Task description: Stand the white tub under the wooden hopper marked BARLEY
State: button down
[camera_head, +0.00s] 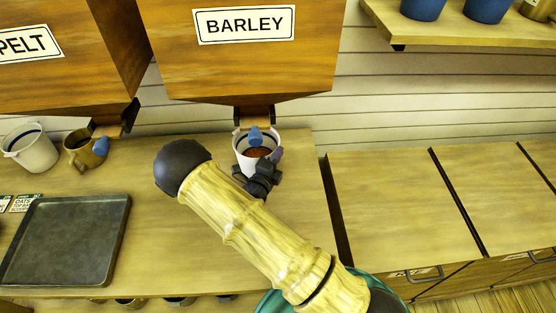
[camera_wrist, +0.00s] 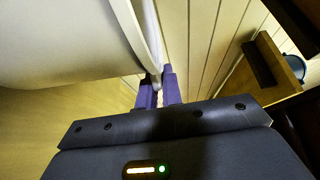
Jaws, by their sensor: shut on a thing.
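The white tub (camera_head: 241,147) is below the spout of the wooden hopper marked BARLEY (camera_head: 245,60). It looks upright, with something reddish-brown inside. My gripper (camera_head: 277,154) is shut on the tub's rim at its right side. In the wrist view the purple fingertips (camera_wrist: 158,88) pinch the rim, and the pale tub wall (camera_wrist: 60,45) fills the upper left. The hopper's blue-knobbed lever (camera_head: 256,135) hangs in front of the tub's mouth. My gripper hides the tub's lower part, so I cannot tell whether its base touches the bench (camera_head: 150,195).
A second white vessel (camera_head: 32,155) and a brass-coloured mug (camera_head: 86,152) stand at left, near the SPELT hopper (camera_head: 50,60). A dark tray (camera_head: 65,240) lies at the front left. Blue pots (camera_head: 423,8) stand on a shelf (camera_head: 470,28) at upper right. The right-hand counters (camera_head: 400,200) are clear.

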jog(key=shift+s+f, duration=0.1)
jog(key=c, duration=1.6)
grip_release()
jog(key=shift+d, duration=0.15)
jog(key=shift+o, duration=0.2)
jog(key=b+v, duration=0.2)
jog(key=v, duration=0.9)
jog(key=shift+s+a, duration=0.2)
jog(key=shift+s, duration=0.15)
jog(key=shift+w, duration=0.1)
